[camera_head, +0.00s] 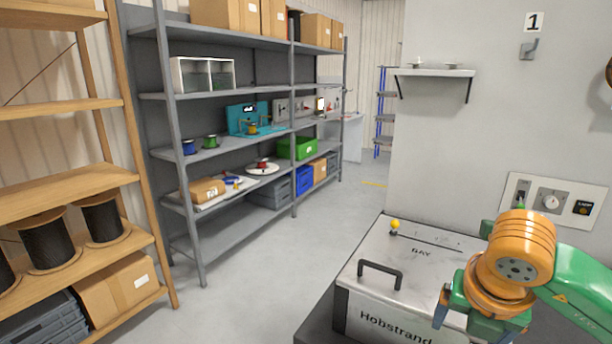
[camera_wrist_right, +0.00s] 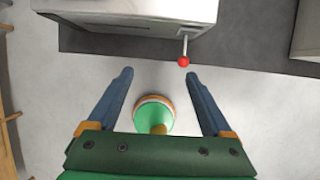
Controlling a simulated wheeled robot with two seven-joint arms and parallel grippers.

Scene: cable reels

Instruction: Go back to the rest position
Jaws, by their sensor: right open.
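My right arm comes in from the right in the head view, over the grey metal box marked Hobstrand (camera_head: 385,318). Its gripper shows only in part there, low and partly hidden by the wrist. In the right wrist view my right gripper (camera_wrist_right: 158,75) is open, its two blue fingers apart with nothing held between them. My left gripper is not in view.
A lever with a red knob (camera_wrist_right: 184,61) juts from a grey box (camera_wrist_right: 130,12) beyond the fingertips. A yellow knob (camera_head: 395,224) and black handle (camera_head: 380,274) stand on the Hobstrand box. Shelves (camera_head: 233,143) hold reels and crates at left. The floor (camera_head: 290,262) between is clear.

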